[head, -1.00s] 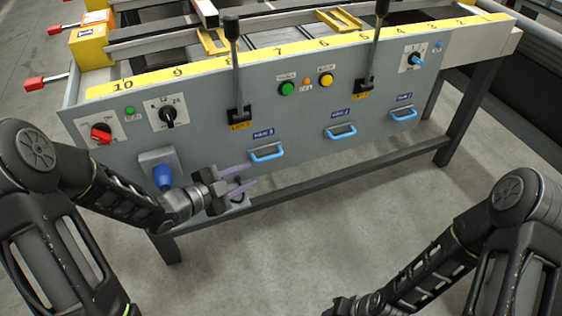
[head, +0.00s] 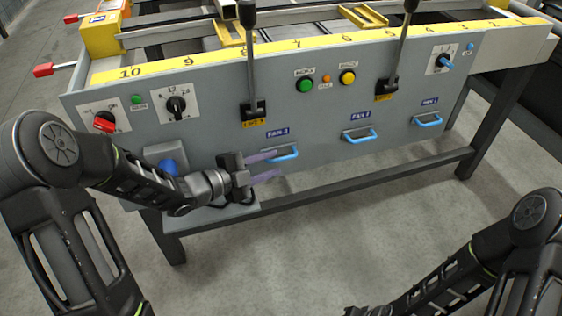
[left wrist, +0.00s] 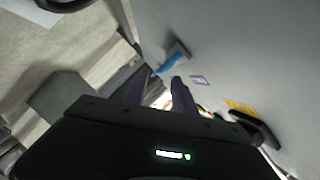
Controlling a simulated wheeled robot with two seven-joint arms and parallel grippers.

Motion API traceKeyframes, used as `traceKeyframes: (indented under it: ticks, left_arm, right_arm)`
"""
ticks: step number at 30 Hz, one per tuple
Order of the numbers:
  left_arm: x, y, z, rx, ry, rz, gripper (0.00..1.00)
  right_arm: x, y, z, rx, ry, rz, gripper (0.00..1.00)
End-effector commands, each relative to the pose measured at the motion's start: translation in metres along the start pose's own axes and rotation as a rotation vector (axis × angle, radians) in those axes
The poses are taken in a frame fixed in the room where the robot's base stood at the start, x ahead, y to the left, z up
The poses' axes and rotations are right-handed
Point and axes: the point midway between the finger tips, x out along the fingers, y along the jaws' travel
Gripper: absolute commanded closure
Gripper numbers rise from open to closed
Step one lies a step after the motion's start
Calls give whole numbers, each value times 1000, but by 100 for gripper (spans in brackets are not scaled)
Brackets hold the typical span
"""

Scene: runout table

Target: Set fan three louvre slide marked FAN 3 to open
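The FAN 3 slide is a blue bar handle (head: 284,154) low on the grey front panel, under a dark blue label (head: 278,133). My left gripper (head: 277,164) is open, its two purple fingers pointing right along the panel. In the head view the upper fingertip overlaps the handle's left end. In the left wrist view the blue handle (left wrist: 173,60) lies just beyond the fingertips of my left gripper (left wrist: 160,80), with nothing seen between the fingers. I cannot tell whether they touch.
Two similar blue handles (head: 360,135) (head: 427,120) sit further right. A black lever (head: 252,70) rises above FAN 3, and another stands to the right. A red switch (head: 104,122), a black dial (head: 176,104) and a blue knob (head: 168,166) are left. Floor before the panel is clear.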

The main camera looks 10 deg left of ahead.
Motion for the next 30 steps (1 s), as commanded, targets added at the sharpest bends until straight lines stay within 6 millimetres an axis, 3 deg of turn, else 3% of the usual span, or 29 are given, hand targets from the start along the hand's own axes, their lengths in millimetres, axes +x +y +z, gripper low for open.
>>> traceKeyframes:
  ticks: [7,18,30]
  left_arm:
    - [36,2,1,0,1,0,67]
    - [42,0,0,-1,0,0,67]
    - [42,1,0,-1,0,0,100]
  right_arm:
    - [14,4,-1,1,7,0,64]
    - [15,4,-2,1,9,0,64]
    - [15,4,-2,1,9,0,64]
